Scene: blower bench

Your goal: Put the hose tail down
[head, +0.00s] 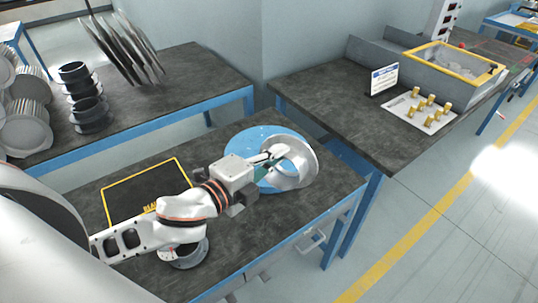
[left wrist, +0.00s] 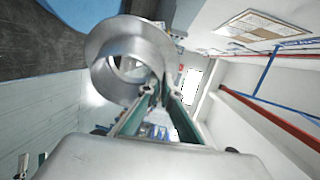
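The hose tail (head: 300,167) is a shiny silver metal tube with a wide round flange. My left gripper (head: 272,158) is shut on it, and the hose tail hangs over the edge of a blue round disc on the front bench. Whether it touches the disc cannot be told for sure. In the left wrist view, the hose tail (left wrist: 108,52) shows its open bore, and the left gripper's fingers (left wrist: 160,90) pinch its wall.
The blue disc (head: 240,146) lies on the dark front bench (head: 325,196). A black mat with a yellow border (head: 130,192) and a grey ringed part (head: 186,256) are to the left. The right bench holds brass fittings (head: 425,108) and a yellow-rimmed bin (head: 455,62). Flanges stack at left.

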